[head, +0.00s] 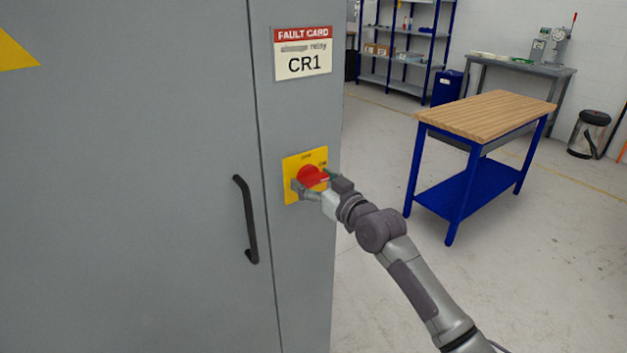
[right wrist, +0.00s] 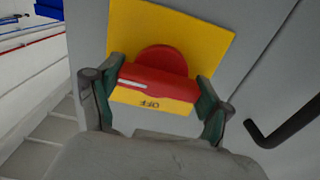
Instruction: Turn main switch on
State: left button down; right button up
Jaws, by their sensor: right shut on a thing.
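The main switch is a red rotary knob (head: 313,176) on a yellow plate (head: 291,165), mounted on the grey cabinet's right-hand panel. My right gripper (head: 312,188) is at the knob and partly covers it in the head view. In the right wrist view the red knob (right wrist: 158,82) lies between the two fingers of my right gripper (right wrist: 157,92), which is shut on it. A white mark shows on the left part of the knob's bar there. The word OFF shows on the yellow plate (right wrist: 205,45) below the knob. My left gripper is not in view.
The grey cabinet (head: 130,180) fills the left, with a black door handle (head: 247,220) left of the switch. A fault card (head: 303,53) reading CR1 is above the switch. A wood-topped blue workbench (head: 485,113) stands to the right, with open floor around it.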

jog(key=shift+f, duration=0.1)
jog(key=o, duration=1.1)
jog(key=v, duration=1.2)
